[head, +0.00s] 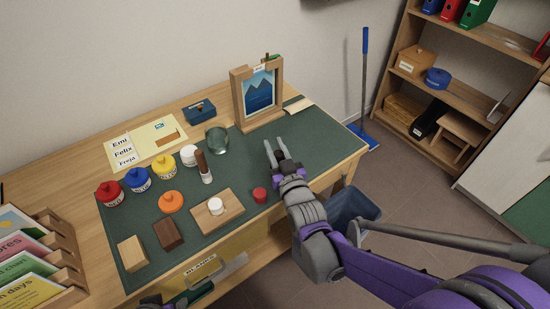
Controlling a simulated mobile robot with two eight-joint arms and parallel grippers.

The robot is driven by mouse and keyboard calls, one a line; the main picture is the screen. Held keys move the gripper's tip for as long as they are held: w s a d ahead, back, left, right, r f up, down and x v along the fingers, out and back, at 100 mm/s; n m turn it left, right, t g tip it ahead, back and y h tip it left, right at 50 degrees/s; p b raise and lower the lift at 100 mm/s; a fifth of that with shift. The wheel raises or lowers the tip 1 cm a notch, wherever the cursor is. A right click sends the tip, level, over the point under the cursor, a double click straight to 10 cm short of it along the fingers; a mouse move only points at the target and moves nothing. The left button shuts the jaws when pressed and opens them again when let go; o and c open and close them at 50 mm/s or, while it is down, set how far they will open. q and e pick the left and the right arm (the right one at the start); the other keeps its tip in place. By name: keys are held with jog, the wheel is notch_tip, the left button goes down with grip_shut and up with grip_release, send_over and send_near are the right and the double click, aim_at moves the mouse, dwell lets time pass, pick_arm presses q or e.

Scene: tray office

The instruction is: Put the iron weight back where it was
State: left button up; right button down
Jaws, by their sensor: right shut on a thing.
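My right gripper (276,143) is above the right half of the green desk mat (320,145), in front of the picture frame. Its two pale fingers stand a little apart, closed on a dark thing low between them. I take this to be the iron weight, mostly hidden; its shape is not clear. No other iron weight shows on the desk. A sliver of my left arm shows at the bottom edge; its fingers cannot be made out.
On the mat stand red (109,193), blue (137,180) and yellow (163,166) lidded pots, an orange pot (171,202), a glass bowl (216,141), a brown block (168,234), a pale block (132,253) and a red cylinder (260,195). The mat's right end is mostly clear.

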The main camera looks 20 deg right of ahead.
jog(key=shift+f+b, duration=0.6)
jog(key=shift+f, duration=1.15)
jog(key=shift+f, duration=0.2)
jog(key=c, duration=0.7)
grip_release()
jog(key=shift+o, duration=0.2)
jog(key=shift+r, duration=0.2)
jog(key=shift+s, duration=0.35)
jog(key=s, duration=1.1)
jog(key=shift+s+d+p, duration=0.2)
jog(key=shift+p, duration=0.25)
